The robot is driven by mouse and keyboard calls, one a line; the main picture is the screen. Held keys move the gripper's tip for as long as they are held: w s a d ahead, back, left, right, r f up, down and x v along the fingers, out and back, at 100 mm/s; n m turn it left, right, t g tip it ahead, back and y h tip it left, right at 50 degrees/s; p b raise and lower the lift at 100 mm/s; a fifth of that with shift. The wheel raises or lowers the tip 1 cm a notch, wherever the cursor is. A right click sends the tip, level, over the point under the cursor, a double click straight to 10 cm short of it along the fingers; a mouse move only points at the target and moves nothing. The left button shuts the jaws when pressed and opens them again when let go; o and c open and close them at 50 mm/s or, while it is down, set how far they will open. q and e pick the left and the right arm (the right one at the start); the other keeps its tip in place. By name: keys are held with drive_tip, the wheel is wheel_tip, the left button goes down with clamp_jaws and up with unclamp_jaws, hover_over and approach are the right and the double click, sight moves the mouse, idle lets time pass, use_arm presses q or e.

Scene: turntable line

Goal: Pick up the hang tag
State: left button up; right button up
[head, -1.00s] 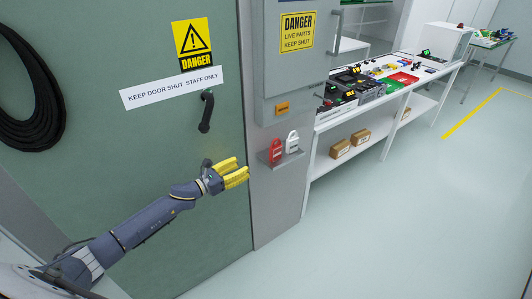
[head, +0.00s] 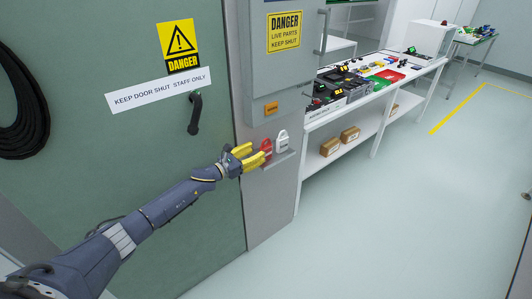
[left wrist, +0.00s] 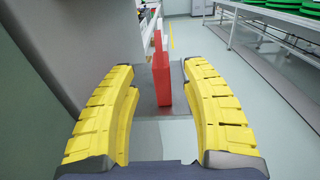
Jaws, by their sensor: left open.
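A red tag-shaped piece (head: 266,147) and a white one (head: 282,141) stand upright side by side on a small grey ledge (head: 284,159) of the cabinet; the frames do not settle which is the hang tag. My left gripper (head: 252,154) has yellow fingers and is open at the red piece, partly covering it. In the left wrist view the red piece (left wrist: 162,80) stands edge-on ahead, between the two spread fingers, with visible gaps on both sides. My right gripper is out of view.
The cabinet (head: 275,80) rises above the ledge, with a green door (head: 150,150) and its black handle (head: 194,114) to the left. A white bench (head: 400,88) with small parts stands to the right. The floor in front is clear.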

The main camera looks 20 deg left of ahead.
sight(261, 150)
use_arm(q)
drive_tip(key=shift+x, duration=2.8)
drive_tip(key=shift+f, duration=0.1)
drive_tip(key=shift+c, duration=0.4)
clamp_jaws()
